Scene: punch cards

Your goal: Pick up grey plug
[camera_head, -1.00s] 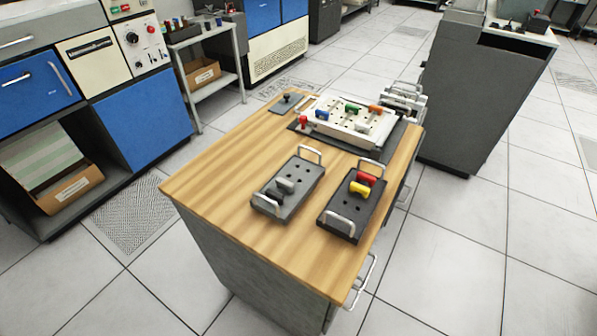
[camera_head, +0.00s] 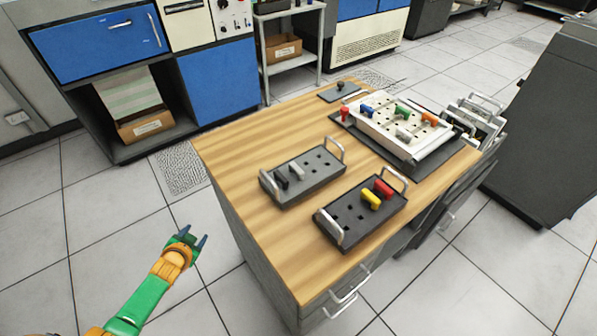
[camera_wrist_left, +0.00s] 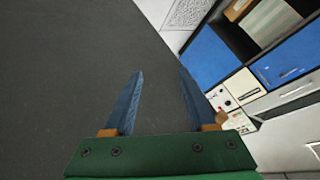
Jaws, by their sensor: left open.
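A grey plug (camera_head: 297,172) stands in the grey tray (camera_head: 322,176) on the wooden desk, beside a black plug (camera_head: 282,180). Another light grey plug (camera_head: 404,135) sits on the white board (camera_head: 385,124) further back. My left gripper (camera_head: 195,238) is open and empty, off the desk's left side and well away from the grey tray. In the left wrist view its two blue fingers (camera_wrist_left: 160,76) are spread, with a plain dark grey surface beyond them. No plug shows in that view. My right gripper is not in view.
A dark tray (camera_head: 345,221) with red (camera_head: 383,188) and yellow (camera_head: 371,199) plugs stands right of the grey tray. Both trays have raised metal handles. The wooden desk top (camera_head: 240,160) is bare at its left side. Blue-fronted cabinets (camera_head: 217,80) stand behind.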

